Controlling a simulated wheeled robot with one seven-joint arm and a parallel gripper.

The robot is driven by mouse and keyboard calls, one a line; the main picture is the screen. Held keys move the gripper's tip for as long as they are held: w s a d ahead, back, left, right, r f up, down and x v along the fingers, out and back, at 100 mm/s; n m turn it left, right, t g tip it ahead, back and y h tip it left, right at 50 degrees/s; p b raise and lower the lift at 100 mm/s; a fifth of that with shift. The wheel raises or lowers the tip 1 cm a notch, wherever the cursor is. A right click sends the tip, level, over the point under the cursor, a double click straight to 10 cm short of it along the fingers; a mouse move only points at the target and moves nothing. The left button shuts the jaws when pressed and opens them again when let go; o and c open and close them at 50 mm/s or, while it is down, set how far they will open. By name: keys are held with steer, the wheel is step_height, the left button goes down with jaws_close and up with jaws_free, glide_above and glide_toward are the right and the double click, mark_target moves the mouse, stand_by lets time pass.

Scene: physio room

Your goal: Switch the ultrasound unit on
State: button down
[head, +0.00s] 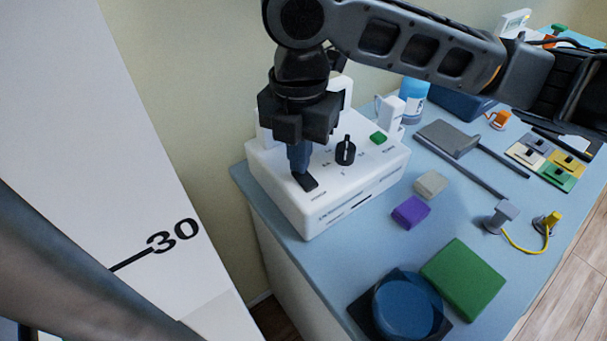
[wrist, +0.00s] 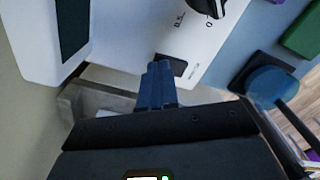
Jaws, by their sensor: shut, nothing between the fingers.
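The ultrasound unit (head: 325,205) is a white box on the blue table against the wall. On its top are a black rocker switch (head: 305,182) at the front left corner, a black knob (head: 345,150) and a green button (head: 378,138). My gripper (head: 300,168) points down over the front left of the unit, with its blue fingers shut and empty. The fingertips are at or just above the black switch; I cannot tell whether they touch. In the wrist view the switch (wrist: 171,66) shows right beside the fingertips (wrist: 160,68). The switch's position cannot be made out.
A purple block (head: 411,212) and a beige block (head: 431,184) lie right of the unit. A green block (head: 463,279) and a blue round container (head: 407,303) stand near the front edge. A blue-and-white bottle (head: 413,100) stands behind. A white board marked 30 (head: 150,200) rises at left.

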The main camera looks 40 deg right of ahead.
steer(key=shift+f+b, duration=0.3)
steer(key=shift+f, duration=0.2)
steer(key=shift+r, duration=0.2)
steer(key=shift+r+p, duration=2.95)
steer(key=shift+r, duration=0.45)
steer(key=shift+f, duration=0.1)
